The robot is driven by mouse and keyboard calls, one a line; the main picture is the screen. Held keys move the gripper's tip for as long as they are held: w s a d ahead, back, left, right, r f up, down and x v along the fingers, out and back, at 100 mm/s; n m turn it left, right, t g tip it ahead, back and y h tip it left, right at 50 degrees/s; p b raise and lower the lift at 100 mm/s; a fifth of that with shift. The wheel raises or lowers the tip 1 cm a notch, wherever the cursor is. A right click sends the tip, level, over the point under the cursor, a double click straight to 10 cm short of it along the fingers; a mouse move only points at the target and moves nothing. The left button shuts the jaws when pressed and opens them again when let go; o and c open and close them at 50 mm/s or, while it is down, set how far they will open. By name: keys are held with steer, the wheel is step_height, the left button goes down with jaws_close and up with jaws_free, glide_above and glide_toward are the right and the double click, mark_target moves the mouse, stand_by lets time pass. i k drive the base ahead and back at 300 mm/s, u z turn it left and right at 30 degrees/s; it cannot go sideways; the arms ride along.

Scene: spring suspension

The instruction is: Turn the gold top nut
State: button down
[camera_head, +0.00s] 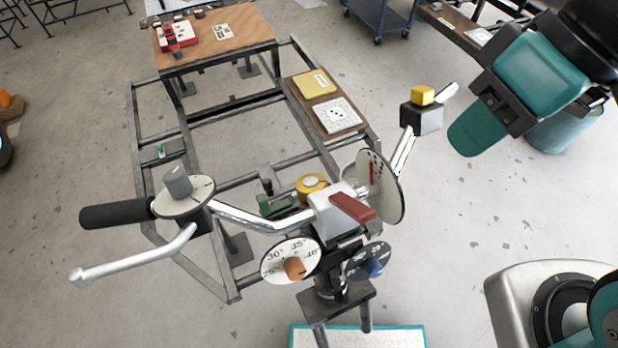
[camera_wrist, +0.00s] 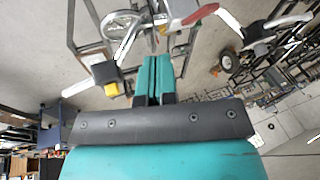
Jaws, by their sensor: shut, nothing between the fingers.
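The gold top nut (camera_head: 312,186) is a round gold ring with a dark centre, at the middle of the handlebar assembly, just behind the grey-white block with the red lever (camera_head: 352,207). My gripper (camera_head: 462,148) is at the upper right in the head view, well to the right of the nut and apart from it. In the wrist view its two teal fingers (camera_wrist: 153,70) are together with nothing between them. The handlebar shows beyond the fingers there. I cannot clearly make out the nut in that view.
An upright white disc (camera_head: 378,187) is right of the nut. Dials with an orange knob (camera_head: 294,268) and blue knob (camera_head: 373,267) sit below. A black grip (camera_head: 115,212) extends left.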

mark_target(303, 192)
steer(key=u, duration=0.5)
steer(key=k, duration=1.2)
steer(key=u, duration=1.4)
steer(key=i, duration=1.3)
steer(key=z, duration=0.9)
steer(key=i, duration=0.3)
steer(key=z, duration=0.4)
